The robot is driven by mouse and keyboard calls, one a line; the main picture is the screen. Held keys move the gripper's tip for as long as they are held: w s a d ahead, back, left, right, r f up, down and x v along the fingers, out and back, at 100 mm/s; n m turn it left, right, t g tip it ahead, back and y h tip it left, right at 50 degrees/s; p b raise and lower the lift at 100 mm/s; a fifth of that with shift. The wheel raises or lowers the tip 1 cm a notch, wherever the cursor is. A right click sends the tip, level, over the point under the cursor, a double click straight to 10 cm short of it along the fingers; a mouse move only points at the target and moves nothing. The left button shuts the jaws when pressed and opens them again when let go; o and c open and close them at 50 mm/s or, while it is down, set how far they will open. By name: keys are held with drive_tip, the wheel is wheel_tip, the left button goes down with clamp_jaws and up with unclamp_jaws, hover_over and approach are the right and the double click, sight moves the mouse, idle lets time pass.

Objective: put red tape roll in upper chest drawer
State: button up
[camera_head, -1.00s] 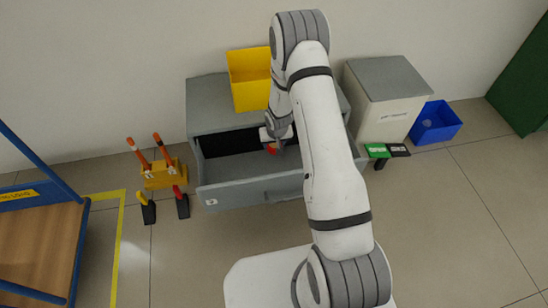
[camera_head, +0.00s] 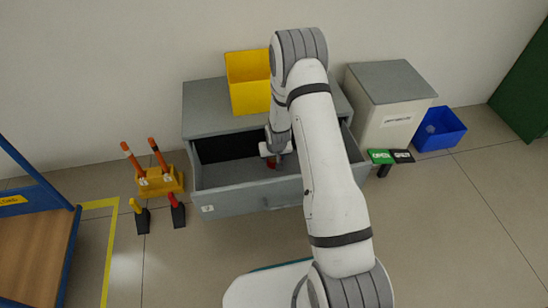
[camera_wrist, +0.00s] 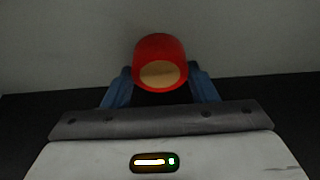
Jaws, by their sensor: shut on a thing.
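The red tape roll (camera_wrist: 159,50) with a tan centre is held between the two blue fingers of my gripper (camera_wrist: 160,85) in the wrist view. In the head view my gripper (camera_head: 276,158) is lowered into the open upper drawer (camera_head: 228,200) of the grey chest (camera_head: 202,108). A small red part of the roll (camera_head: 272,163) shows there at the gripper's tip. The roll is inside the drawer's outline; whether it touches the drawer floor I cannot tell. My arm hides the drawer's right part.
A yellow bin (camera_head: 248,85) stands on the chest top. A pale cabinet (camera_head: 390,105) and a blue bin (camera_head: 438,128) stand to the right. A yellow holder with orange-handled tools (camera_head: 160,182) is on the floor at left. The drawer's visible left part is empty.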

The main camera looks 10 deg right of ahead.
drive_tip(key=o, duration=1)
drive_tip(key=shift+c, duration=0.2)
drive_tip(key=s+f+p+v, duration=0.15)
drive_tip(key=p+v, duration=0.55)
drive_tip(key=v, duration=2.5)
drive_tip(key=s+r+g, duration=0.1)
drive_tip(key=s+r, duration=0.5)
drive_tip(key=s, duration=0.4)
drive_tip(key=s+r+g, duration=0.1)
drive_tip(key=s+r, duration=0.6)
drive_tip(key=s, duration=0.3)
drive_tip(key=shift+s, duration=0.15)
drive_tip(key=shift+r, duration=0.2)
